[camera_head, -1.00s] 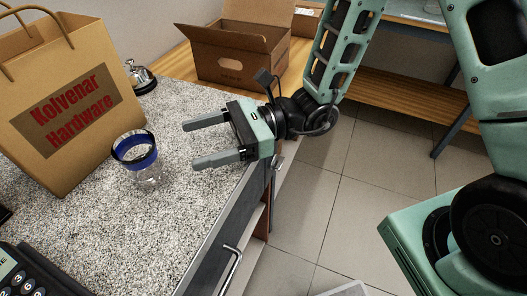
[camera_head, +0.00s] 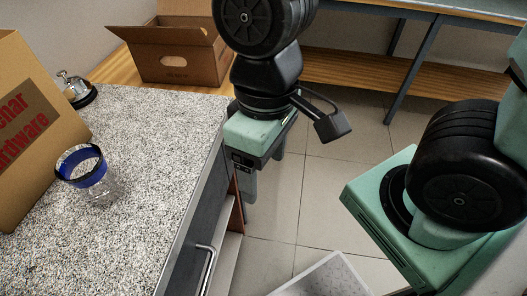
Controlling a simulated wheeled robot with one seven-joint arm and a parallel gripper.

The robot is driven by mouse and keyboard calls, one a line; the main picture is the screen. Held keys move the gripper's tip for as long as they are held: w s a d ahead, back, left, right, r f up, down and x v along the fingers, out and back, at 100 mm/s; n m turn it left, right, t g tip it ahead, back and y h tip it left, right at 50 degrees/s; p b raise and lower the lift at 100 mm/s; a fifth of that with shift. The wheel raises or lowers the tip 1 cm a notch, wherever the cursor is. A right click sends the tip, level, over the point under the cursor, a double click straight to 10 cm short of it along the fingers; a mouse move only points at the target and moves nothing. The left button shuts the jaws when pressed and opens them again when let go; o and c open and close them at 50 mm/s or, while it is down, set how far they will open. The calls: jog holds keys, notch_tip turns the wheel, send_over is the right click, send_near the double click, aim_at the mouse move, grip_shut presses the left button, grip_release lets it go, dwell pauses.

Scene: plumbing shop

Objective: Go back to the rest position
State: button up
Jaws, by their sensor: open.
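My gripper (camera_head: 262,180) hangs pointing down beside the right edge of the speckled counter (camera_head: 150,130), over the floor. Its fingers show only in part below the green palm, and nothing shows held in them. My arm rises above it to the top of the view. A glass with a blue band (camera_head: 90,178) stands upright on the counter, apart from the gripper.
An open cardboard box (camera_head: 180,62) stands on wood behind the counter. A drawer handle (camera_head: 205,268) sticks out of the counter's side.

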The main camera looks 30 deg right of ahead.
jog(key=shift+w+d+r+n+t, duration=0.15)
jog(key=shift+w+r+n+t, duration=0.2)
jog(key=shift+w+n+t, duration=0.2)
jog(key=shift+s, duration=0.1)
notch_tip(320, 180, up, 4)
jog(key=p, duration=0.3)
jog(key=shift+f+p, duration=0.15)
jog(key=shift+p, duration=0.2)
